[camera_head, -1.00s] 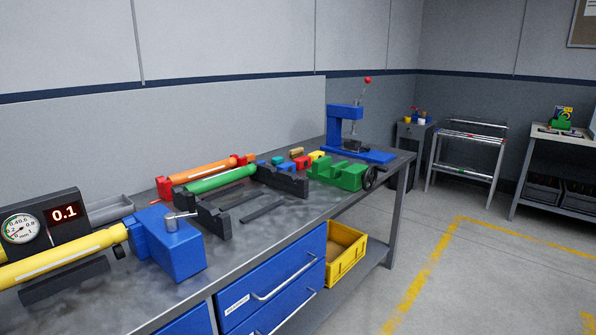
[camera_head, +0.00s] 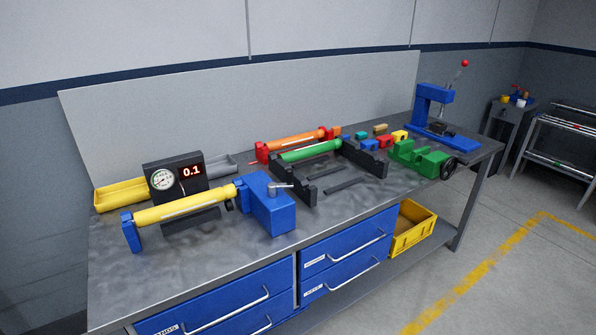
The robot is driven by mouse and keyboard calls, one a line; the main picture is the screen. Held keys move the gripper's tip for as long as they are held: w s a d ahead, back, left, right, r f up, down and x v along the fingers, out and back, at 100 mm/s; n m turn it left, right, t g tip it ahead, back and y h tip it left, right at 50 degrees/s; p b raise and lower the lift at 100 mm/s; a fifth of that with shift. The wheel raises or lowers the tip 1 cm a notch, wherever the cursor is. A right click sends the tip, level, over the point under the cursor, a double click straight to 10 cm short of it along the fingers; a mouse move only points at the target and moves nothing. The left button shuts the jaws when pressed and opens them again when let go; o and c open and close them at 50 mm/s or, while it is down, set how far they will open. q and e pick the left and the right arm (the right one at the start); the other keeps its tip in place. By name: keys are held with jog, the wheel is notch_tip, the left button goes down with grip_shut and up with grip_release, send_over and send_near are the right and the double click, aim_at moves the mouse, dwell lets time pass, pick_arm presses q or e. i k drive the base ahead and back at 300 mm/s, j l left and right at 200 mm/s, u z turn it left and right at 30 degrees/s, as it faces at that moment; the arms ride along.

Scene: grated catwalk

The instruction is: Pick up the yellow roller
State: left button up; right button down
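The yellow roller (camera_head: 184,206) lies roughly level at the left part of the grey workbench (camera_head: 230,262). Its left end meets a small blue upright support (camera_head: 131,233), and its right end is at a larger blue block (camera_head: 270,206) with a grey lever on top. Neither of my grippers is in view.
A green roller (camera_head: 308,150) and an orange roller (camera_head: 293,143) lie farther right by black brackets (camera_head: 362,162). A green vise (camera_head: 420,158) and a blue press (camera_head: 435,112) stand at the right end. A yellow bin (camera_head: 412,236) sits below. Floor in front right is clear.

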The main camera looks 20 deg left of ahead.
aim_at(154, 215)
jog(key=u, duration=1.3)
